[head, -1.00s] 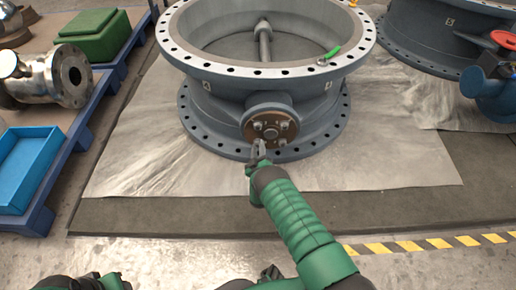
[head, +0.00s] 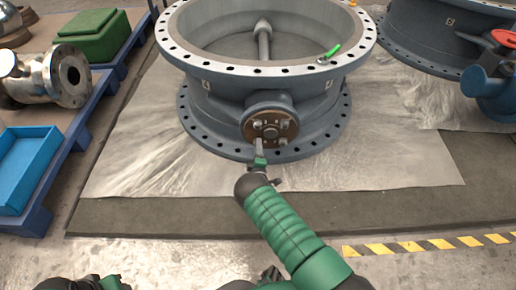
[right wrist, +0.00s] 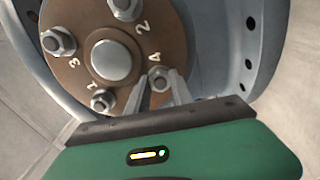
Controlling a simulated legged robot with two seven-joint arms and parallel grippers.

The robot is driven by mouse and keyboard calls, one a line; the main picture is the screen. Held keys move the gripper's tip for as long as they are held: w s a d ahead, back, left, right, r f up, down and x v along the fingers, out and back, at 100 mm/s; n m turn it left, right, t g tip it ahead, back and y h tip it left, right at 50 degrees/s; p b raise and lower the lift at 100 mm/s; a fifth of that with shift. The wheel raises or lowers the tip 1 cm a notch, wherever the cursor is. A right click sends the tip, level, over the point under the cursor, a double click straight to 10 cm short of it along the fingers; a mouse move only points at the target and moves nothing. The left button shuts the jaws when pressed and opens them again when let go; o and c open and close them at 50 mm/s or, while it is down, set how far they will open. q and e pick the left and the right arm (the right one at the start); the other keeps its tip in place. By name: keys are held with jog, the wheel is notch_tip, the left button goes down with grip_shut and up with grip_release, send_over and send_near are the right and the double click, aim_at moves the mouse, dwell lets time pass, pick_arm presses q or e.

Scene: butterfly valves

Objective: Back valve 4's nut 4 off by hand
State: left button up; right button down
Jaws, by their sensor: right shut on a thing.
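Nut 4 (right wrist: 158,78) sits by the number 4, partly hidden by the fingers. My right gripper (right wrist: 161,84) is shut on it, one finger on each side; it also shows in the head view (head: 259,146). My left gripper is not in view.
The other nuts, 3 (right wrist: 58,41), 1 (right wrist: 102,100) and 2 (right wrist: 124,7), stand around the plate. A green-handled tool (head: 329,55) lies on the valve's rim. A blue tray (head: 24,165) and a metal pipe piece (head: 45,78) are at left. A second valve (head: 425,40) stands at right.

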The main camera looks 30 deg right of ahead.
jog(key=shift+a+f, duration=0.15)
jog(key=shift+f, duration=0.05)
jog(key=c, duration=1.3)
grip_release()
jog(key=shift+o, duration=0.9)
jog(key=shift+r, duration=0.1)
jog(key=p+v, duration=0.8)
jog(key=v, duration=0.8)
jog(key=shift+s, duration=0.45)
jog(key=shift+a, duration=0.1)
